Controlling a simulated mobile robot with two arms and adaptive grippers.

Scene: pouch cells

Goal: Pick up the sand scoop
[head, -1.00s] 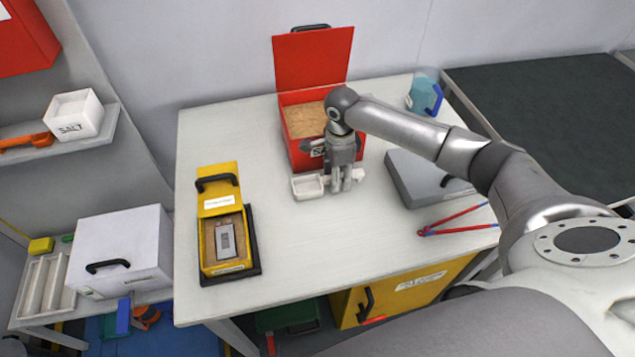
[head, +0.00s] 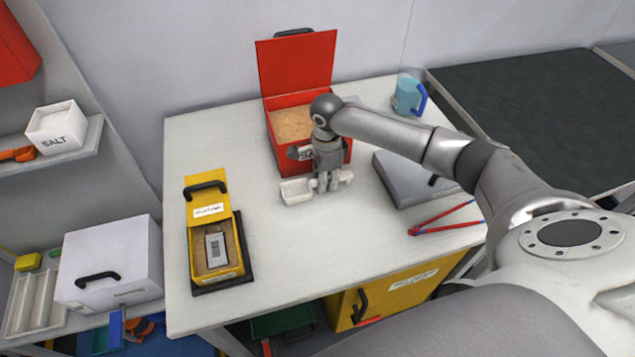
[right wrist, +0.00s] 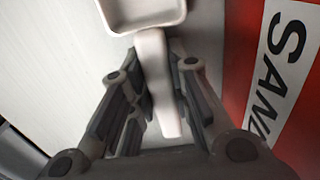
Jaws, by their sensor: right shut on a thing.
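The sand scoop (head: 296,191) is white, with a shallow square pan and a straight handle. It is on or just above the white table in front of the red sand box. My right gripper (head: 328,186) is shut on its handle, with the pan sticking out to the left. In the right wrist view the handle (right wrist: 155,75) runs between the two fingers of the gripper (right wrist: 170,100), and the pan (right wrist: 140,12) is at the top edge. I cannot tell whether the scoop touches the table. My left gripper is not in view.
The open red box (head: 292,122) holds sand right behind the gripper. A yellow case (head: 203,246) with a pouch cell (head: 215,248) stands at the left. A grey case (head: 405,190), red pliers-like tool (head: 440,217) and blue jug (head: 404,94) are at the right. The table's middle front is clear.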

